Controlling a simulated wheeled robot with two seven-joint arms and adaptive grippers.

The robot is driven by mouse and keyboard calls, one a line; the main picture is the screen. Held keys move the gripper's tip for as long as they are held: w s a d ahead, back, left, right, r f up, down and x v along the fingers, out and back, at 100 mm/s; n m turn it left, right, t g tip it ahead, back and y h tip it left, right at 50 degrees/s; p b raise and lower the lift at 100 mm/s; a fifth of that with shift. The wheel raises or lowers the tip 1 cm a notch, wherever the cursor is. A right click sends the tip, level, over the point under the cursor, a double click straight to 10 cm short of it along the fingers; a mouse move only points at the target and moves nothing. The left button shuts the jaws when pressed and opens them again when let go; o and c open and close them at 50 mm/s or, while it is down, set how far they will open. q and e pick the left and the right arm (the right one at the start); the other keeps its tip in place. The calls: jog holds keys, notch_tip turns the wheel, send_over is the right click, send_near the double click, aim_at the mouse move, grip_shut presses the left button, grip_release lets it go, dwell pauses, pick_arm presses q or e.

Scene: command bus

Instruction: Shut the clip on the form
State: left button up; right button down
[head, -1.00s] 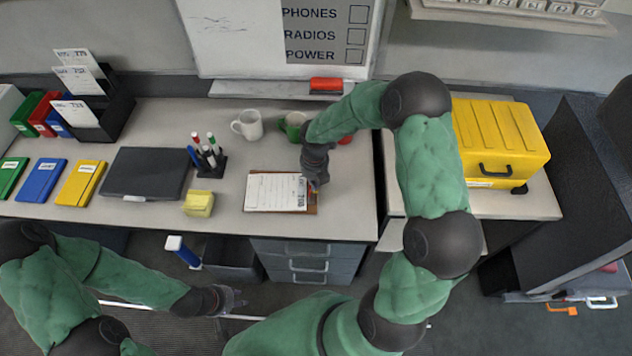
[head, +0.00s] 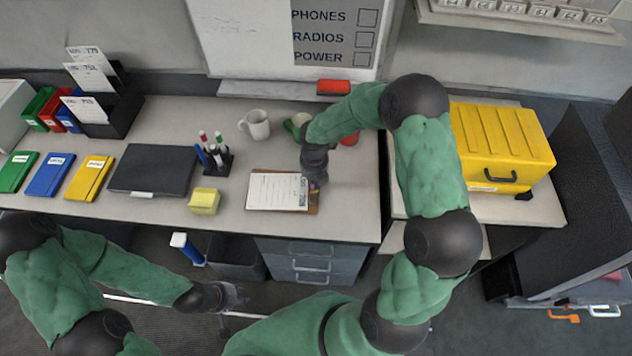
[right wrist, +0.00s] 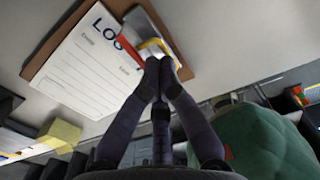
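The form (head: 277,190) is a white printed sheet on a brown clipboard (head: 313,205) lying flat on the desk; both also show in the right wrist view, the form (right wrist: 88,62) and the board (right wrist: 60,28). The metal clip (right wrist: 143,25), with red and yellow parts, is at the board's right end in the head view. My right gripper (head: 316,182) is over that end. In the right wrist view its fingertips (right wrist: 160,66) are together at the clip's yellow part; whether they touch it is unclear. My left gripper (head: 238,297) hangs low in front of the desk, its fingers indistinct.
A green mug (head: 297,124) is behind my right gripper. A yellow case (head: 503,150) sits at right.

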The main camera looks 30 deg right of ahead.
jog(key=shift+a+f, duration=0.75)
jog(key=shift+a, duration=0.2)
dwell(0.3)
jog(key=c, duration=1.9)
grip_release()
jog(key=shift+c, duration=0.2)
jog(key=o, duration=0.5)
jog(key=shift+o, duration=0.2)
jog(key=shift+w+f, duration=0.1)
jog(key=shift+w, duration=0.05)
jog(key=shift+w+d, duration=0.1)
jog(key=shift+w, duration=0.05)
jog(key=shift+r, duration=0.2)
